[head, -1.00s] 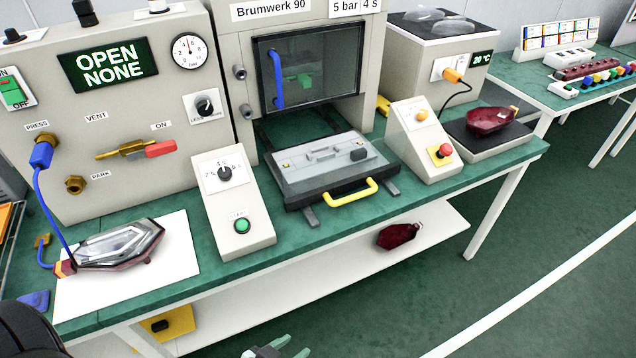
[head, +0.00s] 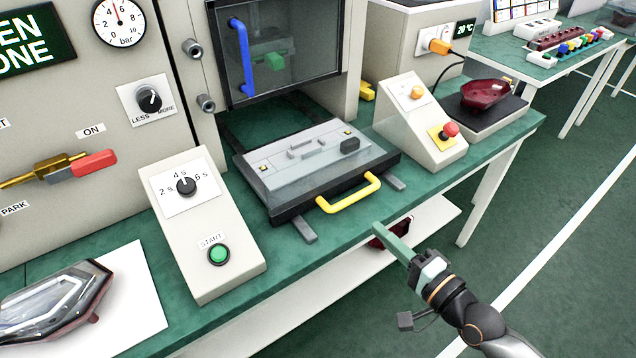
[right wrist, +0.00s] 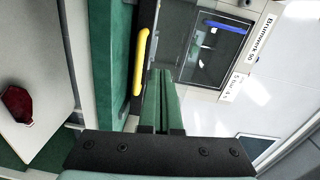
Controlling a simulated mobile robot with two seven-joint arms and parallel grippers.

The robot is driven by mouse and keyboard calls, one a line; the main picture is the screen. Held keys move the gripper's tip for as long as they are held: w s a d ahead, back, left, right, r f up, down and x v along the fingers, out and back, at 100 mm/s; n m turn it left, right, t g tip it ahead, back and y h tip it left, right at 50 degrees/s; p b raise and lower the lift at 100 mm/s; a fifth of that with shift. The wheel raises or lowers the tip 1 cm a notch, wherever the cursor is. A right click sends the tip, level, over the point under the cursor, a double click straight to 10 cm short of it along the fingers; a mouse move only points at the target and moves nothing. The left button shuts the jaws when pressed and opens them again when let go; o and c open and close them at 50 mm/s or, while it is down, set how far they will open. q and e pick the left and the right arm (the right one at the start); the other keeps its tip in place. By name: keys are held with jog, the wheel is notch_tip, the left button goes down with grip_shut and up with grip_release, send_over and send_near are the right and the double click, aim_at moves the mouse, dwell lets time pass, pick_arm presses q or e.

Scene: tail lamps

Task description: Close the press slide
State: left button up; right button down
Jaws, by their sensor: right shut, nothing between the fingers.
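The press slide (head: 300,165) is a grey plate pulled out in front of the press on two rails. Its yellow handle (head: 348,196) faces the front edge of the bench, and it also shows in the right wrist view (right wrist: 141,62). My right gripper (head: 379,228) is shut and empty, its green fingers together. It is just in front of the handle, a little right and below it in the head view, and apart from it. In the right wrist view the fingers (right wrist: 162,75) point past the handle toward the press. My left gripper is not in view.
The press opening with a blue-handled window (head: 290,60) is behind the slide. A start box (head: 205,225) stands left of the slide, and a box with a red button (head: 420,120) stands right. A red lamp (right wrist: 19,105) lies on the lower shelf.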

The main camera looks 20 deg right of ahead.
jog(key=w, duration=0.1)
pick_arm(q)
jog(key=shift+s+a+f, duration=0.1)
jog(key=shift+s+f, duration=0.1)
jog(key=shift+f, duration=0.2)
pick_arm(e)
jog(key=m, duration=0.1)
send_near(329, 175)
jog(key=x, duration=0.7)
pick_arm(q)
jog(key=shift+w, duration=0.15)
